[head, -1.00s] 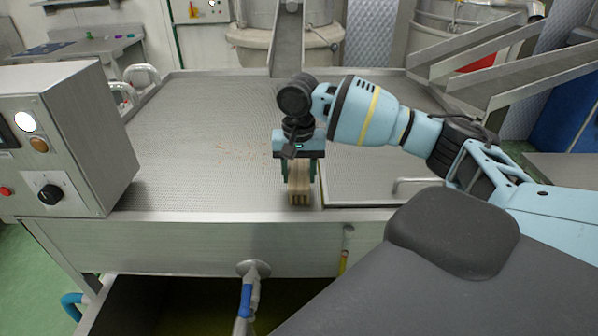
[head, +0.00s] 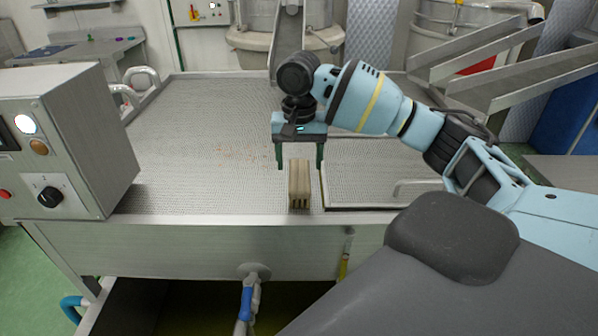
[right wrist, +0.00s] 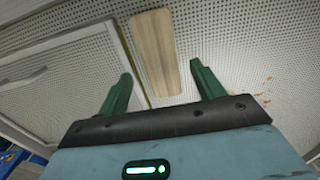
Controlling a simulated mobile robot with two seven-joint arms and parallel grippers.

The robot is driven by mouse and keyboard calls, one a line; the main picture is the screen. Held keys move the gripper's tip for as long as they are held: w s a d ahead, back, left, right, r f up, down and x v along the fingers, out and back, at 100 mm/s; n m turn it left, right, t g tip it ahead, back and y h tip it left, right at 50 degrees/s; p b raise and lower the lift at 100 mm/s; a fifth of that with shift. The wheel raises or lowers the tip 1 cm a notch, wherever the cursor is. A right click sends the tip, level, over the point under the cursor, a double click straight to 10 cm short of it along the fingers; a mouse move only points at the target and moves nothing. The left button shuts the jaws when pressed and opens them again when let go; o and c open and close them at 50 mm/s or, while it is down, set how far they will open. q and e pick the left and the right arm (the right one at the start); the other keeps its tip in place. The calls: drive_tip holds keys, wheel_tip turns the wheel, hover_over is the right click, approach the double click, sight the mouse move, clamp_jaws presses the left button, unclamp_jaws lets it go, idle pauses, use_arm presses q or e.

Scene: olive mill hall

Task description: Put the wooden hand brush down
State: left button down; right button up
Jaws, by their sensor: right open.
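The wooden hand brush (head: 299,185) rests on the perforated metal top (head: 190,150) near its front edge, its pale wooden back up. In the right wrist view the brush (right wrist: 156,50) lies between and beyond the two green fingers, touching neither as far as I can see. My right gripper (head: 300,166) is open and empty, just above and behind the brush in the head view. In the right wrist view its fingertips (right wrist: 160,72) stand wide apart. My left gripper is not in view.
A control box (head: 75,140) stands at the left of the top. A hatch panel with a handle (head: 415,186) lies right of the brush. Brownish crumbs (head: 240,153) are scattered left of the gripper. Metal chutes (head: 480,60) rise at the back right. The top's left part is clear.

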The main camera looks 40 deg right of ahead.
sight(299, 175)
wheel_tip(299, 175, up, 7)
drive_tip(key=shift+r, duration=0.2)
drive_tip(key=shift+s+f, duration=0.1)
idle(0.6)
